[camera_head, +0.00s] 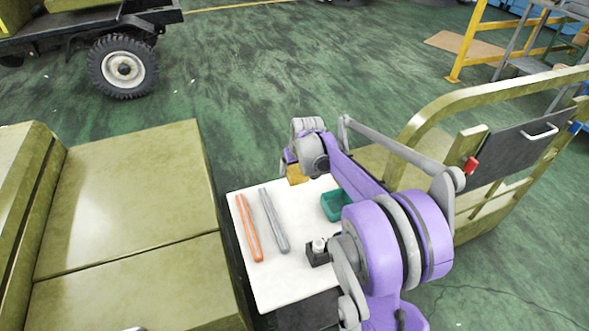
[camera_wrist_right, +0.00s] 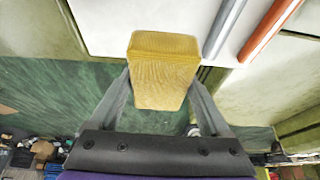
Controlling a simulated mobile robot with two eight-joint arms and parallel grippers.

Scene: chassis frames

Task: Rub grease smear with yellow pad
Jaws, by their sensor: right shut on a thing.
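My right gripper (camera_wrist_right: 160,85) is shut on the yellow pad (camera_wrist_right: 165,62), with one finger on each side of it. In the head view the pad (camera_head: 297,174) shows partly, below the right wrist, at the far edge of the white tabletop (camera_head: 290,283). I cannot tell whether the pad touches the tabletop. I cannot make out a grease smear in either view; the right arm hides part of the tabletop. My left gripper does not show.
An orange bar (camera_head: 249,228) and a grey bar (camera_head: 274,220) lie on the tabletop's left side. A green bin (camera_head: 335,205) and a black holder with a white-topped item (camera_head: 318,252) stand to their right. Olive panels (camera_head: 130,200) border the left; an olive frame (camera_head: 430,115) stands right.

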